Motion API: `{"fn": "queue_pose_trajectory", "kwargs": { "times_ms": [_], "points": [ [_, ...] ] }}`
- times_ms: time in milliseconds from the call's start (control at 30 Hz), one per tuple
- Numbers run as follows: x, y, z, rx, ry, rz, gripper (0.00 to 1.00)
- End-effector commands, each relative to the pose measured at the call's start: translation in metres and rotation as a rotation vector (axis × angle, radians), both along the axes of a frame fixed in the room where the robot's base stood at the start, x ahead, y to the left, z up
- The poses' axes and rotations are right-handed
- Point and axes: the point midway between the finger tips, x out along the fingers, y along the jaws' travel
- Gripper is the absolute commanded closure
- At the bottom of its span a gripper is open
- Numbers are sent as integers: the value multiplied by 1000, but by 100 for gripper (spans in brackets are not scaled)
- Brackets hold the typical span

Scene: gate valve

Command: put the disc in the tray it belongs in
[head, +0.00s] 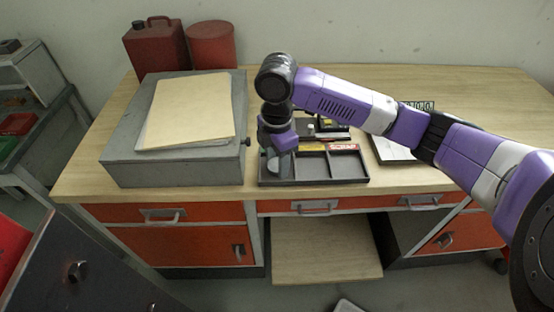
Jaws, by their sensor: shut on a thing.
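A dark tray (315,183) with compartments side by side sits near the front edge of the workbench. My gripper (280,151) points down over the tray's left compartment. It is shut on a small light grey disc (272,163), which shows just below it. The disc is at or a little above the left compartment; I cannot tell whether it touches the floor there. The middle and right compartments look empty. Small coloured labels (342,147) show along the tray's back; the gripper hides the left part.
A grey box (172,165) with a folder (190,108) on it stands close left of the tray. A red can (158,50) and a red cylinder (211,45) stand behind. A pale flat item (392,150) lies to the right.

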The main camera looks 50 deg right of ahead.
Motion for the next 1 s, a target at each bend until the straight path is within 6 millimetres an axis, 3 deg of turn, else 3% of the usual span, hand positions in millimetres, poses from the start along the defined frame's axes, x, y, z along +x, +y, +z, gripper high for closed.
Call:
{"fn": "queue_pose_trajectory", "kwargs": {
  "times_ms": [267, 300, 333, 767, 1000],
  "points": [
    [0, 0, -3, 1, -1, 0, 100],
    [0, 0, -2, 0, 0, 0, 46],
    [0, 0, -2, 0, 0, 0, 43],
    [1, 0, 6, 1, -1, 1, 43],
    [1, 0, 49, -2, -4, 3, 43]
  ]
}}
